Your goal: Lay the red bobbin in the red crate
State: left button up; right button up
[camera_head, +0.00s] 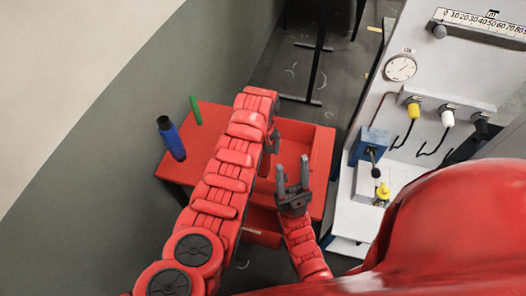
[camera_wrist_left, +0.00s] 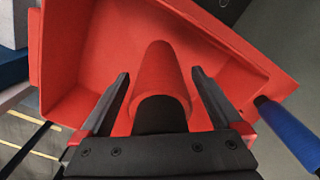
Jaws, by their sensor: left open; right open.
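The red bobbin (camera_wrist_left: 160,75), with a dark near end, shows in the left wrist view within the outline of the red crate (camera_wrist_left: 75,50). My left gripper (camera_wrist_left: 165,85) is open, with one finger on each side of the bobbin and visible gaps. Whether the bobbin touches the crate floor is hard to tell. In the head view the red crate (camera_head: 318,140) is partly covered by my left arm, and the bobbin is hidden. The left gripper (camera_head: 272,142) is partly hidden there. My right gripper (camera_head: 292,172) is open and empty, in front of the crate.
A blue bobbin (camera_head: 172,140) and a green bobbin (camera_head: 196,110) stand at the left of the red surface. The blue one also shows in the left wrist view (camera_wrist_left: 288,130). A white machine panel (camera_head: 400,110) with a gauge and knobs stands to the right.

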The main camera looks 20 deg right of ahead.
pick_arm(q)
notch_tip(320, 180, up, 6)
jog(key=b, duration=0.2)
jog(key=shift+w+b, duration=0.1)
jog(key=shift+b, duration=0.2)
notch_tip(320, 180, up, 6)
jog(key=p, duration=0.3)
jog(key=shift+r, duration=0.15)
